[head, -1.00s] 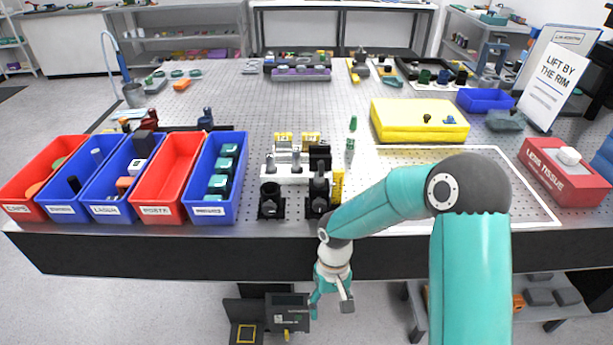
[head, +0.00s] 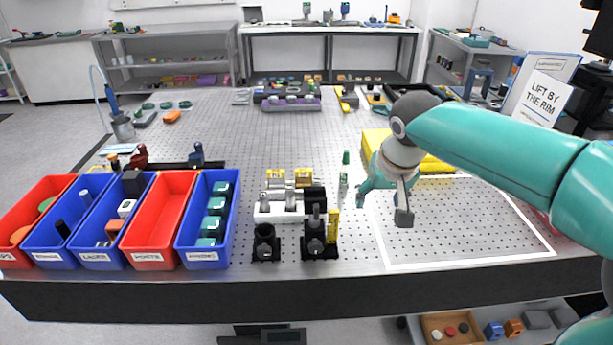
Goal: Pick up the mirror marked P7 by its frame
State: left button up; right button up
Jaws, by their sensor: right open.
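My right gripper (head: 384,208) hangs over the front part of the perforated table, fingers pointing down, open and with nothing visible between them. Left of it are small optical mounts: a white block with yellow-tagged parts (head: 276,209) and two black mounts, one on the left (head: 265,246) and one on the right (head: 317,246). A yellow upright tag (head: 333,226) stands by the right one. I cannot read P7 on anything, so I cannot tell which part is that mirror. My left gripper is not in view.
Red and blue bins (head: 150,225) line the front left. A green-capped bottle (head: 344,180) stands close left of my right gripper. A yellow case (head: 432,165) lies partly behind my right arm. A white-outlined area (head: 470,225) is bare. A sign (head: 541,92) reads "LIFT BY THE RIM".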

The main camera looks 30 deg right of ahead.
aim_at(304, 178)
jog(key=i, duration=0.85)
jog(key=u, duration=0.05)
